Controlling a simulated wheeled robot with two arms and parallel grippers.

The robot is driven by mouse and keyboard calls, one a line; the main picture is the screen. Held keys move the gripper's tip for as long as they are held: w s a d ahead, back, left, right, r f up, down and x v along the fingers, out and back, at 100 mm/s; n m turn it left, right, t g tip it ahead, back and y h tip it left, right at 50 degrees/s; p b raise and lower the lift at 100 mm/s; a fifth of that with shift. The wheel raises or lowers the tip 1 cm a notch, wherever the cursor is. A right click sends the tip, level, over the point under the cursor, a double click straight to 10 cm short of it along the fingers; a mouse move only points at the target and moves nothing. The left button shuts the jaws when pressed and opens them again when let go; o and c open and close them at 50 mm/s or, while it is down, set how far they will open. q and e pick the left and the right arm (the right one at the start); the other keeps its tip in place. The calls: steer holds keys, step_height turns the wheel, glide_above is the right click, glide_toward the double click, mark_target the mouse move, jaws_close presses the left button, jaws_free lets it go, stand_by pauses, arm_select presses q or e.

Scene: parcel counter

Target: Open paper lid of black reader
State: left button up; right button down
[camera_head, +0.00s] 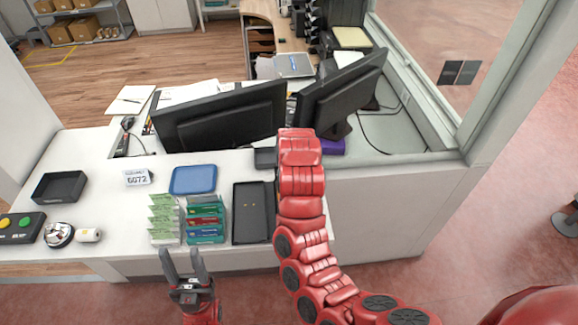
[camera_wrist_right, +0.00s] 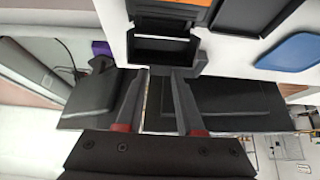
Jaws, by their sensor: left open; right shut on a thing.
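The black reader (camera_wrist_right: 205,42) shows at the top of the right wrist view, with an orange panel (camera_wrist_right: 172,12) and a dark open-looking recess. In the head view my right arm hides most of it; a dark part (camera_head: 265,157) shows beside the arm. My right gripper (camera_wrist_right: 162,75) is at the reader's edge by the recess. Its fingers stand apart and are closed on a dark part, which looks like the paper lid; the grip itself is hard to see. My left gripper (camera_head: 184,254) is open and empty, in front of the counter's front edge.
On the counter (camera_head: 105,203) are a long black tray (camera_head: 251,235), a blue tray (camera_head: 193,180), leaflet racks (camera_head: 205,220), a number sign (camera_head: 138,177) and a small black tray (camera_head: 59,187). Two monitors (camera_head: 220,115) (camera_head: 340,95) and a purple item (camera_head: 332,147) stand behind.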

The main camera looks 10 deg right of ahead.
steer(key=shift+w, duration=0.15)
stand_by(0.4)
steer(key=c, duration=0.5)
jaws_free()
steer(key=shift+w+p+v, duration=0.15)
steer(key=shift+p+v, duration=0.15)
steer(key=shift+v, duration=4.05)
steer(key=shift+w+p+v, duration=0.1)
steer(key=shift+p+v, duration=0.2)
steer(key=shift+v, duration=4.05)
steer(key=shift+r, duration=0.2)
